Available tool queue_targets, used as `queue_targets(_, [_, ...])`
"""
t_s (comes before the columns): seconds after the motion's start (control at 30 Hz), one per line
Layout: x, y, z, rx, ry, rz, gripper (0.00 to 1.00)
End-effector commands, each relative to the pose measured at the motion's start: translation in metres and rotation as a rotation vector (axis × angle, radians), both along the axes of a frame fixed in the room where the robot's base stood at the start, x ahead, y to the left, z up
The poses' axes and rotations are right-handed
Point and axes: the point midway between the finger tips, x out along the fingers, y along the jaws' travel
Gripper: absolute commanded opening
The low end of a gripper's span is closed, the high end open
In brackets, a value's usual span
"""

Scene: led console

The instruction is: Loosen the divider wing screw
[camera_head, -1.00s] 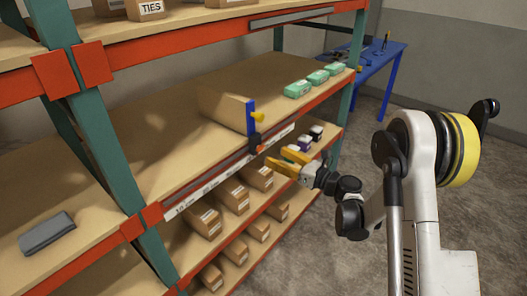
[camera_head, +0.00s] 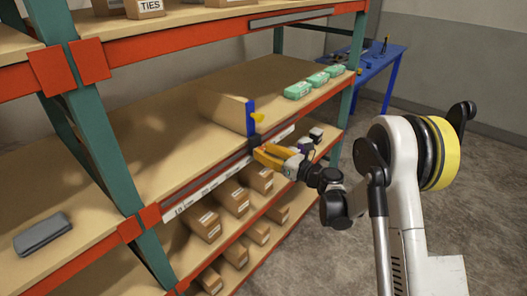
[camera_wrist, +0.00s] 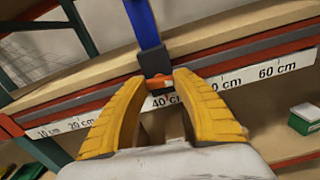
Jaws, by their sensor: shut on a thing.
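In the wrist view the blue post (camera_wrist: 143,24) runs down to a black clamp (camera_wrist: 155,62) at the shelf's front rail. The orange wing screw (camera_wrist: 159,83) sits below the clamp, between my fingertips. My yellow-fingered gripper (camera_wrist: 159,82) is shut on the wing screw. In the head view my gripper (camera_head: 258,152) is at the clamp and hides the screw.
A scale strip (camera_wrist: 222,82) marked in cm runs along the rail; the clamp is near 40 cm. Brown boxes (camera_head: 206,222) fill the shelf below. Green-and-white boxes (camera_head: 318,79) stand right of the divider. A grey folded item (camera_head: 43,235) lies far left.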

Motion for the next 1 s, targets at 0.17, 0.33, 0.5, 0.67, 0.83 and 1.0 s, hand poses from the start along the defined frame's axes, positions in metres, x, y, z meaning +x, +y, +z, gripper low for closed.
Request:
queue_targets(0.17, [0.0003, 0.0002, -0.0015, -0.038, -0.048, 0.000, 0.04])
queue_targets(0.33, [0.0004, 0.0002, -0.0005, -0.088, -0.113, 0.000, 0.04])
queue_targets(0.5, [0.0004, 0.0003, 0.0003, -0.089, -0.114, 0.000, 0.04])
queue_targets(0.67, [0.0004, 0.0003, 0.0003, -0.088, -0.113, 0.000, 0.58])
queue_targets(0.83, [0.0003, 0.0002, 0.0002, -0.088, -0.113, 0.000, 0.58])
queue_targets(1.0, [-0.0015, -0.0028, 0.0001, -0.088, -0.113, 0.000, 0.58])
